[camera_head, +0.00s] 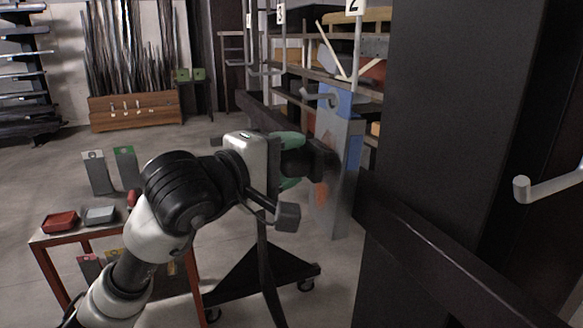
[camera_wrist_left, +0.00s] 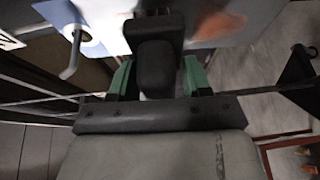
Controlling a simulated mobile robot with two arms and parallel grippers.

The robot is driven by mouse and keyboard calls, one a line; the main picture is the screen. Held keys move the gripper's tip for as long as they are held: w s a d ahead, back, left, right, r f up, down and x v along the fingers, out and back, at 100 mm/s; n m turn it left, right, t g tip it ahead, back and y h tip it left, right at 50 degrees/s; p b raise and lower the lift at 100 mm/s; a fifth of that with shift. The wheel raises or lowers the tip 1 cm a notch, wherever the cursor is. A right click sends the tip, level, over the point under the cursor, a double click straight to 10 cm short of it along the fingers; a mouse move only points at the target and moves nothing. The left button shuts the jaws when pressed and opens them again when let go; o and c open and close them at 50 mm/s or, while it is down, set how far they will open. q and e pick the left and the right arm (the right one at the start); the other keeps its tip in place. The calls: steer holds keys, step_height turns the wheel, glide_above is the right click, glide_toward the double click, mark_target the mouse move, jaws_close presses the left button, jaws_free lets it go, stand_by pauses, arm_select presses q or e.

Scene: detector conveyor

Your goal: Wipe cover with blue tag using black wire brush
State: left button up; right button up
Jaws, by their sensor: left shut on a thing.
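The cover with the blue tag (camera_head: 352,150) stands upright right of centre in the head view, grey with a blue upper part, a handle and orange-brown stains. It also fills the top of the left wrist view (camera_wrist_left: 110,22), with a stain to the right of the brush. My left gripper (camera_head: 291,160) is shut on the black wire brush (camera_head: 314,158), green fingers on either side of it. In the left wrist view the brush (camera_wrist_left: 156,68) points at the cover's face. I cannot tell whether its bristles touch. My right gripper is out of view.
A red-framed table (camera_head: 75,234) at lower left holds a red tray (camera_head: 59,221) and a grey tray (camera_head: 100,214). A black wheeled stand (camera_head: 265,270) is below my arm. A black beam (camera_head: 440,245) and dark upright panel (camera_head: 450,110) block the right.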

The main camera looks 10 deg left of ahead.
arm_select(q)
steer(key=shift+w+a, duration=0.2)
steer(key=shift+w, duration=0.15)
steer(key=shift+w+a+b, duration=0.35)
steer(key=shift+w+a, duration=0.1)
steer(key=shift+w, duration=0.2)
steer(key=shift+w+a+b, duration=0.35)
steer(key=shift+w+a, duration=0.05)
steer(key=shift+w, duration=0.2)
steer(key=shift+s+a, duration=0.1)
steer(key=shift+s+a+r+b, duration=0.1)
steer(key=shift+s+a+b, duration=0.45)
steer(key=shift+a, duration=0.25)
steer(key=shift+s+a+r+b, duration=0.1)
steer(key=shift+s+a+b, duration=0.4)
steer(key=shift+a, duration=0.3)
steer(key=shift+s+a+b, duration=0.4)
steer(key=shift+s+a, duration=0.2)
steer(key=shift+a, duration=0.2)
